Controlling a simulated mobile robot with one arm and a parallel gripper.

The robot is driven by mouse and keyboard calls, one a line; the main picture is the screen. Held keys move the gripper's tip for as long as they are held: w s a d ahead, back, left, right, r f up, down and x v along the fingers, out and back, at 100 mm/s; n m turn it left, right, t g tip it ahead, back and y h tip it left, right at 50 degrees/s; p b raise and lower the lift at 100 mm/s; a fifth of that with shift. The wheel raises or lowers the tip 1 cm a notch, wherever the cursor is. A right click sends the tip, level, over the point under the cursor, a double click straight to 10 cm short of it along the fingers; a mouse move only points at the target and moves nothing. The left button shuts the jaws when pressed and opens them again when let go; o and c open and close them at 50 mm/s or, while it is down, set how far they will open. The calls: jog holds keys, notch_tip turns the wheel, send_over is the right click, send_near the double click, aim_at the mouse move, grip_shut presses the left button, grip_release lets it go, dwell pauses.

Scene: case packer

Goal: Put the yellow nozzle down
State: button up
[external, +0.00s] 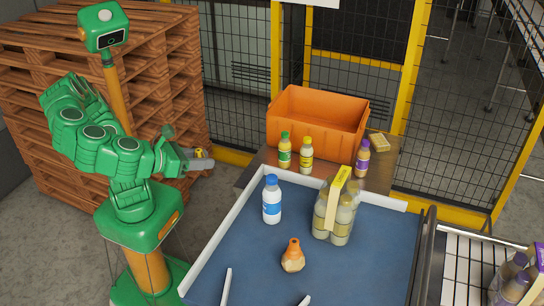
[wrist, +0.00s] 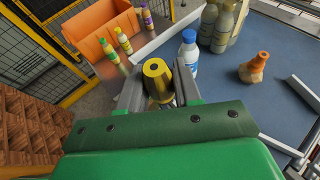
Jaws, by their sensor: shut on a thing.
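The yellow nozzle (wrist: 157,79) is between the fingers of my gripper (wrist: 160,95) in the wrist view. It is a short yellow cone with a dark hole in its top, and my gripper is shut on it. In the external view my gripper (external: 200,161) is held out left of the blue table, apart from it, with a small bit of yellow (external: 199,152) showing at the fingers. The nozzle's lower part is partly hidden by the fingers.
The blue table (external: 345,270) has white rails. It holds a white bottle with blue cap (external: 271,203), an orange-topped nozzle-like piece (external: 292,257) and a pack of bottles (external: 341,215). Behind are an orange crate (external: 318,123), several small bottles and a yellow block (external: 379,142). Wooden pallets (external: 60,130) stand left.

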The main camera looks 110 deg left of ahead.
notch_tip(320, 180, down, 9)
send_over(246, 250)
notch_tip(246, 250, down, 10)
jog(key=shift+w+f, duration=0.1)
jog(key=shift+f, duration=1.45)
jog(key=shift+f, duration=0.7)
